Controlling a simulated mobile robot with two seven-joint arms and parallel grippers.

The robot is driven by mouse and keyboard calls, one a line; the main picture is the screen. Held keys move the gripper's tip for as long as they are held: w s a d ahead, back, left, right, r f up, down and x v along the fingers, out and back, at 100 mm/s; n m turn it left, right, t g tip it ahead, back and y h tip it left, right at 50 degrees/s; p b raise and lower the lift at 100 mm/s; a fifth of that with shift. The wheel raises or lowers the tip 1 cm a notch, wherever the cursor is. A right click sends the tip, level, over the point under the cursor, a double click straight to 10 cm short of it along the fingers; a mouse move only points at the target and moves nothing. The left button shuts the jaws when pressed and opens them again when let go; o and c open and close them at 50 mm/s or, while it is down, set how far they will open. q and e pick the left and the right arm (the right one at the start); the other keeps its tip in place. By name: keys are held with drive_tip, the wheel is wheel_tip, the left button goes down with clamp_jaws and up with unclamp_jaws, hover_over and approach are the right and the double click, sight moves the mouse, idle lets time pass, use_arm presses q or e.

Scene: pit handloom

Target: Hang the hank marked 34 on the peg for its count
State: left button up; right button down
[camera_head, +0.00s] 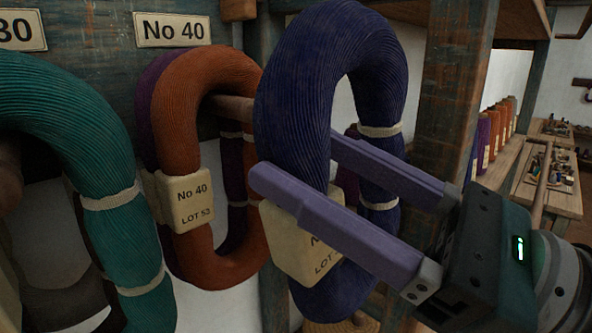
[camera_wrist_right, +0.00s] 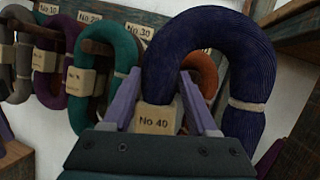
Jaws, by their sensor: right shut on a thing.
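My right gripper (camera_head: 290,180) is shut on the left strand of a dark blue hank (camera_head: 345,30), one finger in front of the strand and one through the loop. The hank also shows in the wrist view (camera_wrist_right: 200,32). Its cream tag (camera_head: 290,245) is partly covered by the finger; in the wrist view the tag (camera_wrist_right: 154,121) reads No 40, its lower line hidden. The wooden peg (camera_head: 232,108) under the No 40 plate (camera_head: 172,29) carries an orange hank (camera_head: 178,130) tagged No 40, LOT 53. The blue strand hides the peg's end; I cannot tell whether it enters the loop.
A purple hank (camera_head: 146,95) hangs behind the orange one. A teal hank (camera_head: 100,165) hangs to the left, near the plate ending in 30 (camera_head: 20,30). A wooden post (camera_head: 450,100) stands close behind my right gripper. Shelved cones (camera_head: 495,130) are at the right.

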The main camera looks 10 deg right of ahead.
drive_tip(key=shift+w+a+f, duration=0.1)
drive_tip(key=shift+w+a, duration=0.6)
drive_tip(key=shift+w, duration=0.25)
drive_tip(key=shift+w+a+f, duration=0.1)
drive_tip(key=shift+w+a, duration=0.55)
drive_tip(key=shift+w, duration=0.25)
drive_tip(key=shift+w+a+f+b, duration=0.45)
drive_tip(key=shift+w+a+b, duration=0.15)
drive_tip(key=shift+w+b, duration=0.25)
drive_tip(key=shift+w+a+f+b, duration=0.4)
drive_tip(key=shift+w+a+b, duration=0.15)
drive_tip(key=shift+w+b, duration=0.25)
drive_tip(key=shift+w+a+f+b, duration=0.45)
drive_tip(key=shift+w+a+b, duration=0.15)
drive_tip(key=shift+w+b, duration=0.25)
drive_tip(key=shift+d+f, duration=0.1)
drive_tip(key=shift+f, duration=0.05)
